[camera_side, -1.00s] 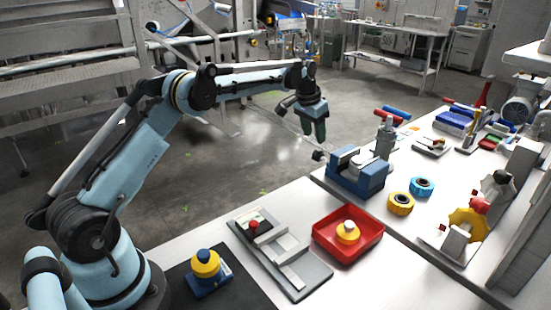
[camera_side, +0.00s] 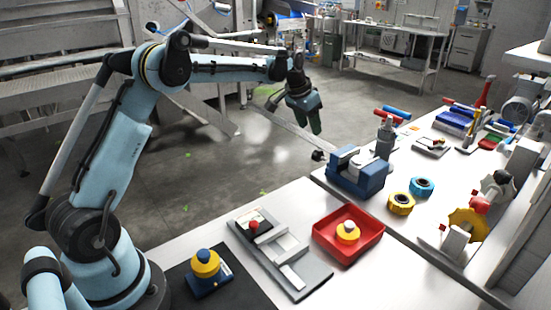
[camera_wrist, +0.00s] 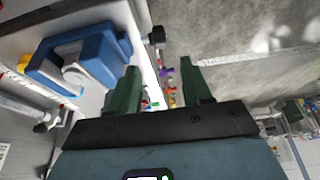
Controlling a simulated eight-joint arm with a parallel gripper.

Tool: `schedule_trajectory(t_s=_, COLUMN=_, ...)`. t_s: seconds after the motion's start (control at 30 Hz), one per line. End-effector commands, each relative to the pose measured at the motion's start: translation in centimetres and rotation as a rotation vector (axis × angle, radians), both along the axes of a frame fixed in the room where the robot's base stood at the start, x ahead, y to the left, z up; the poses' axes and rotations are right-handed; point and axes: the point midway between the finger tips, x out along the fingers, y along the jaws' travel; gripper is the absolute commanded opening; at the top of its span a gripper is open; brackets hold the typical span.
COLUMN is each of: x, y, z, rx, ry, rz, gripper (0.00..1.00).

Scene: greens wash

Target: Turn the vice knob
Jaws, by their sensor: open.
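A blue vice (camera_side: 357,178) with grey jaws stands at the left edge of the far white table. Its black knob (camera_side: 318,155) sticks out at the left, past the table edge. In the wrist view the blue vice (camera_wrist: 98,45) is at the upper left, and the black knob (camera_wrist: 157,34) shows at the top, above the gap between the fingers. My gripper (camera_side: 312,122) is open and empty, with dark green fingers pointing down. It hangs apart from the knob, above it in the side picture. Both fingers of my gripper (camera_wrist: 161,82) show in the wrist view.
A grey bottle-like object (camera_side: 385,140) stands just behind the vice. Yellow (camera_side: 401,204) and blue (camera_side: 422,188) rings lie to its right. A red tray (camera_side: 325,232) and a grey slotted plate (camera_side: 298,280) lie nearer. Open floor lies left of the vice.

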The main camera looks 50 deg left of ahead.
Motion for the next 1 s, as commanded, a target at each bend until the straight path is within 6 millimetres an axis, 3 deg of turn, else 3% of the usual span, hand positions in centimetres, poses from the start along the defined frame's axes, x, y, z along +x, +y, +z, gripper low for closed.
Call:
schedule_trajectory(t_s=0.17, x=0.2, y=0.0, z=-1.0, rx=0.000, ry=-0.017, rz=0.000, gripper=0.49)
schedule_trajectory(t_s=0.73, x=3.6, y=0.0, z=-9.2, rx=0.000, ry=-0.015, rz=-0.001, gripper=0.49)
schedule_trajectory(t_s=1.0, x=4.3, y=0.0, z=-11.0, rx=0.000, ry=-0.015, rz=0.000, gripper=0.49)
